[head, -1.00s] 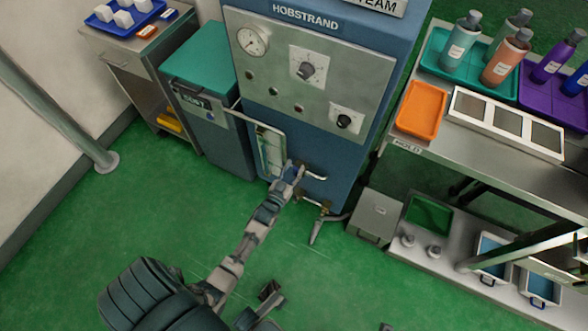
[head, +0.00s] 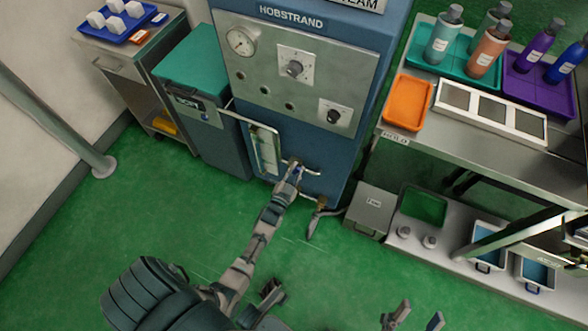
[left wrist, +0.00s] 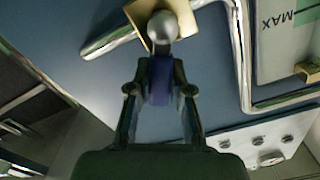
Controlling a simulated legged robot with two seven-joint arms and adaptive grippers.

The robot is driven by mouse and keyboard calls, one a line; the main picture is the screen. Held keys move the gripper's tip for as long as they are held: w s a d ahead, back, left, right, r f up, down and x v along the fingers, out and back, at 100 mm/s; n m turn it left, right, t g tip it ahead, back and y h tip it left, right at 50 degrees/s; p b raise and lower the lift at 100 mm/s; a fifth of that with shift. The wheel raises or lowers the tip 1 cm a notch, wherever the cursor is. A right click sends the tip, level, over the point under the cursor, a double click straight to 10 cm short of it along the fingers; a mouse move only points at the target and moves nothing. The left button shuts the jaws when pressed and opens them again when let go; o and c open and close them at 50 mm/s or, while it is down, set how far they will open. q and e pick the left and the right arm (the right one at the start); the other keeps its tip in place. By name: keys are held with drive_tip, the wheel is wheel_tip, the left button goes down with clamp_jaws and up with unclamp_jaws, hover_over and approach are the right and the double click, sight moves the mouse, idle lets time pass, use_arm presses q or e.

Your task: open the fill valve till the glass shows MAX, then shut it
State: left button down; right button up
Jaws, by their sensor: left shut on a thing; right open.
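The fill valve has a blue lever (left wrist: 160,80), a silver rounded end (left wrist: 163,26) and a brass body (left wrist: 150,12) on a bent steel pipe. My left gripper (left wrist: 160,92) is shut on the blue lever, one finger on each side. In the head view my left gripper (head: 295,172) is at the lower front of the blue Hobstrand cabinet, beside the framed sight glass (head: 264,150). The MAX mark (left wrist: 278,22) with a green band shows in the left wrist view; I cannot tell the liquid level. My right gripper (head: 415,317) is open and empty above the floor.
A lower brass valve (head: 321,204) with a hanging spout sits just below my left gripper. A grey bin (head: 207,125) with a teal lid stands left of the cabinet. A steel bench (head: 480,140) with trays and bottles stands right. The green floor in front is clear.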

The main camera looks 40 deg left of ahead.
use_arm(q)
drive_tip(key=c, duration=1)
unclamp_jaws()
drive_tip(key=shift+d+r, duration=0.1)
drive_tip(key=shift+r, duration=0.15)
drive_tip(key=shift+c, duration=0.2)
drive_tip(key=shift+f, duration=0.1)
drive_tip(key=shift+s, duration=0.15)
drive_tip(key=v, duration=1.1)
drive_tip(key=shift+s, duration=0.3)
drive_tip(key=shift+f, duration=0.1)
